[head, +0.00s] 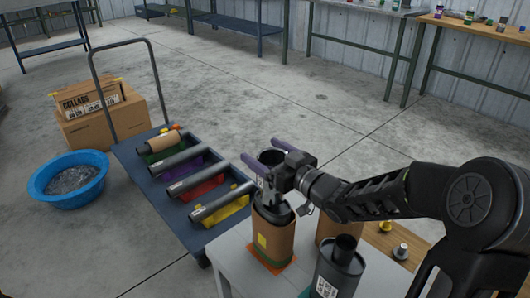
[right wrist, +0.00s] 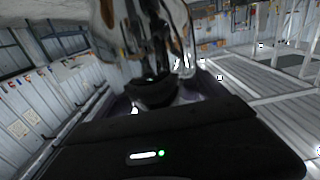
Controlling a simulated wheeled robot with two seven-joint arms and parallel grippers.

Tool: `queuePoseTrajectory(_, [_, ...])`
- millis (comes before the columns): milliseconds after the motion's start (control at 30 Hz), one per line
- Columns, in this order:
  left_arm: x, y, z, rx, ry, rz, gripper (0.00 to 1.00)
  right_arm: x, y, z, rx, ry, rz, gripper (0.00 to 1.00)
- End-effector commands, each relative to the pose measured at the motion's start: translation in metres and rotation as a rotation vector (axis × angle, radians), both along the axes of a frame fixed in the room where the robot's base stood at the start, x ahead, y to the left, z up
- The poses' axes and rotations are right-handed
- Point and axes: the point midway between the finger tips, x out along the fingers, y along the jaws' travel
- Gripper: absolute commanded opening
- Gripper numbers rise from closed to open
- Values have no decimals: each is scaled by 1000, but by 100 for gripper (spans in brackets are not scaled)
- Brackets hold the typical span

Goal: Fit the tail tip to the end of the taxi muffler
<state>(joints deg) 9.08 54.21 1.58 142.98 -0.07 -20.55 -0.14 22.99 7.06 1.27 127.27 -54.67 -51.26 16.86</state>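My right gripper (head: 270,154) reaches in from the right, over a muffler wrapped in brown card with a yellow label (head: 262,241). Its purple fingers lie on both sides of a short dark, open-ended tube (head: 271,158), apparently the tail tip, and look closed on it. The tube is above the muffler's upper end; whether they touch is hard to tell. The wrapped muffler stands upright on an orange mat (head: 286,265) on a pale table. In the right wrist view, a blurred shiny metal shape (right wrist: 150,35) and a dark ring (right wrist: 151,93) lie beyond the gripper. My left gripper is out of view.
A dark muffler (head: 340,262) stands at the table's front, with another brown-wrapped one (head: 325,229) behind. Yellow (head: 386,226) and silver (head: 401,251) tips stand on wood at right. A blue cart (head: 143,178) holds pipes in coloured bays. A blue basin (head: 45,187) and cardboard boxes stand left.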

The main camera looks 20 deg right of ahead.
Motion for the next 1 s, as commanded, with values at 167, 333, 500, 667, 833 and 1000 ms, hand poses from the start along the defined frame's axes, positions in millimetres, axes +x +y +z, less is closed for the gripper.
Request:
queuePoseTrajectory(167, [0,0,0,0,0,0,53,0,0,0,0,0,0,98])
queuePoseTrajectory(333, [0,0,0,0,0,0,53,0,0,0,0,0,0,100])
queuePoseTrajectory(500, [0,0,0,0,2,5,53,-2,-1,0,-1,2,-1,100])
queuePoseTrajectory(667, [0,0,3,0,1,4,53,-17,-7,1,-1,1,-3,100])
queuePoseTrajectory(833, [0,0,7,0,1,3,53,-44,-17,1,-1,1,-4,100])
queuePoseTrajectory(1000, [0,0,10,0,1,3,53,-67,-24,1,-1,0,-2,100])
